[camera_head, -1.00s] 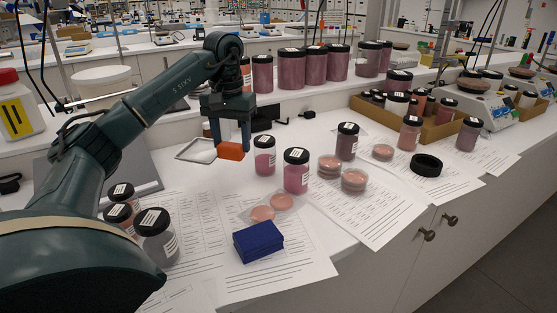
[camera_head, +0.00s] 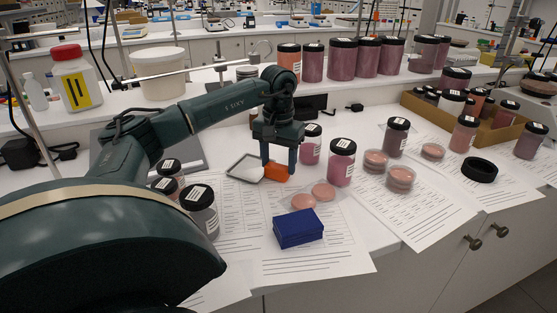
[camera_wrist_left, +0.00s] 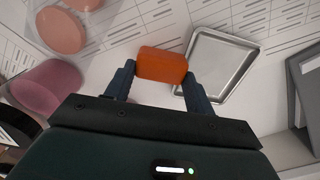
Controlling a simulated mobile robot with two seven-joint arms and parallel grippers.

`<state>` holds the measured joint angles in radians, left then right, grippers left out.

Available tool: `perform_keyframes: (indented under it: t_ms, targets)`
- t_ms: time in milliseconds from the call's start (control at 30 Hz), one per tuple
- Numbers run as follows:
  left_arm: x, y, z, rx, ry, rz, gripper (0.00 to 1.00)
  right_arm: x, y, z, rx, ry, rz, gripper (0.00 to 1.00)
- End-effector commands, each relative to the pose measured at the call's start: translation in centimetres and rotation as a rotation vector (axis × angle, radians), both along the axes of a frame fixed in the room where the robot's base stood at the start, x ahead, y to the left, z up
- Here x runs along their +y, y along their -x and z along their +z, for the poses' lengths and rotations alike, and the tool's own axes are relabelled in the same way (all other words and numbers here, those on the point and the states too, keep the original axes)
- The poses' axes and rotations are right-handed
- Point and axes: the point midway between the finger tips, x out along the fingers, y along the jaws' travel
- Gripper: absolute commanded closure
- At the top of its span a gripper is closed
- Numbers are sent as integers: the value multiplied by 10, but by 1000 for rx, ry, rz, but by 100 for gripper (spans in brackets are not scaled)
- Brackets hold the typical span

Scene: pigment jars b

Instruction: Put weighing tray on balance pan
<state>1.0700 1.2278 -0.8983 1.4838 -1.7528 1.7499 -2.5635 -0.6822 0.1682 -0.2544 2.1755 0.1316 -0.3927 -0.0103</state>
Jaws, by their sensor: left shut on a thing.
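The weighing tray (camera_head: 244,166) is a shallow metallic tray with an orange block (camera_head: 277,173) at its right side, like a grip. My left gripper (camera_head: 279,168) is shut on this orange block, fingers pointing down. In the left wrist view the block (camera_wrist_left: 162,64) sits between the two fingertips, with the empty tray (camera_wrist_left: 222,66) right beside it. I cannot tell whether the tray touches the table. My right gripper is not in view.
A blue box (camera_head: 298,229) and pink discs (camera_head: 303,201) lie on paper sheets in front of the tray. Pink jars (camera_head: 341,163) stand to its right. Dark-lidded jars (camera_head: 198,208) stand left, close to my arm.

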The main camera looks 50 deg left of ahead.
Motion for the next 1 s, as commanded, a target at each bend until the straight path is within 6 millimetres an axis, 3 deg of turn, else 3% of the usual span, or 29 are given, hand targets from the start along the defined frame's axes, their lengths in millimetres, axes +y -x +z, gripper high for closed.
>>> perform_keyframes:
  t_ms: [67,100,333,667,767,1000]
  targets:
    - [0,0,-3,1,0,0,74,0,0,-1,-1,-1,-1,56]
    - [0,0,-3,1,0,0,44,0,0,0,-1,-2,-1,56]
    - [0,0,-2,1,0,0,25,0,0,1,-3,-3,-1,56]
    - [0,-1,4,-2,0,-1,24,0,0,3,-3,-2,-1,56]
    - [-1,-1,17,-4,1,-1,24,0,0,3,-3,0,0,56]
    - [-1,-1,69,-6,2,-1,24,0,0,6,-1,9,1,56]
